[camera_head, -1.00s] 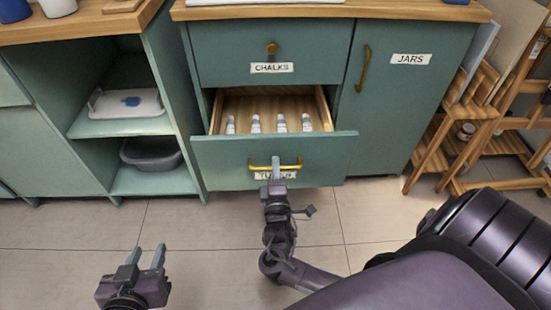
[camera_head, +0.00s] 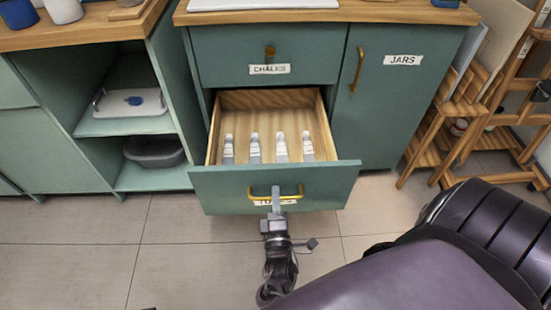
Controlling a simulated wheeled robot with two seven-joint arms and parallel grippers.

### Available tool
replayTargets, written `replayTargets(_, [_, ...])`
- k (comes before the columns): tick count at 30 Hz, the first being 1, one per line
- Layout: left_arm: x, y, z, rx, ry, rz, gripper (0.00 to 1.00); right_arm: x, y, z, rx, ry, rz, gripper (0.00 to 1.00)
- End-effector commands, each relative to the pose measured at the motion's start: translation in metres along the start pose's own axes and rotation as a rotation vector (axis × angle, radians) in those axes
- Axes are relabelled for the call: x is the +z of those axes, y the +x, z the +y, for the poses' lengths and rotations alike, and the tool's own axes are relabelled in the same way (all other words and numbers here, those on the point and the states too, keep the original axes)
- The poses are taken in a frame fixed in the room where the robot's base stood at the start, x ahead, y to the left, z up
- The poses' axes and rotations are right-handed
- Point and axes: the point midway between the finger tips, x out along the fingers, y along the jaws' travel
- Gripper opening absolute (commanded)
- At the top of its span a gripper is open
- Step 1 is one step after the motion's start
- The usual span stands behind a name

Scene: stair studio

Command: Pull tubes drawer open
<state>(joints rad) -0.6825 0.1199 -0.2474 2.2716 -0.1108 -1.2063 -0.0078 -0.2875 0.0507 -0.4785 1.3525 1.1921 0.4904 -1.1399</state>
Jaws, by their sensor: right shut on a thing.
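The tubes drawer (camera_head: 330,188) is the lower drawer of the green cabinet and stands well out from it. Several white-and-grey tubes (camera_head: 281,148) stand or lie in a row on its wooden floor. My right gripper (camera_head: 276,199) is shut on the drawer's brass handle (camera_head: 291,195). It partly covers the drawer's label. My left gripper is out of view.
The chalks drawer (camera_head: 225,55) above is closed. The jars door (camera_head: 390,110) to the right is closed. An open shelf at left holds a white tray (camera_head: 150,108) and a grey basin (camera_head: 155,152). A wooden easel rack (camera_head: 480,125) stands at right. Floor in front is clear.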

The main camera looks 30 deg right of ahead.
Motion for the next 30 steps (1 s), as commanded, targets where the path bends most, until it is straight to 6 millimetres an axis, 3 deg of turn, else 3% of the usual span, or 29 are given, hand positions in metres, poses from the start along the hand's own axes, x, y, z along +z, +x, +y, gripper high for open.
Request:
replayTargets(15, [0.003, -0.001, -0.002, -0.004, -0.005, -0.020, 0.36, -0.001, -0.007, 0.000, -0.003, 0.001, 0.002, 0.00])
replayTargets(16, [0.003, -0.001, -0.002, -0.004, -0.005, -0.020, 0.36, -0.001, -0.007, 0.000, -0.003, 0.001, 0.003, 0.14])
replayTargets(18, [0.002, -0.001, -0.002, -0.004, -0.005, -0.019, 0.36, -0.001, -0.007, 0.000, -0.003, 0.001, 0.002, 0.24])
replayTargets(26, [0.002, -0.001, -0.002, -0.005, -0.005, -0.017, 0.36, 0.000, -0.007, 0.001, -0.001, 0.001, 0.001, 0.25])
replayTargets(30, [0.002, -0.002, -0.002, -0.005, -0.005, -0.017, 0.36, 0.000, -0.016, 0.001, -0.003, 0.001, 0.000, 0.25])
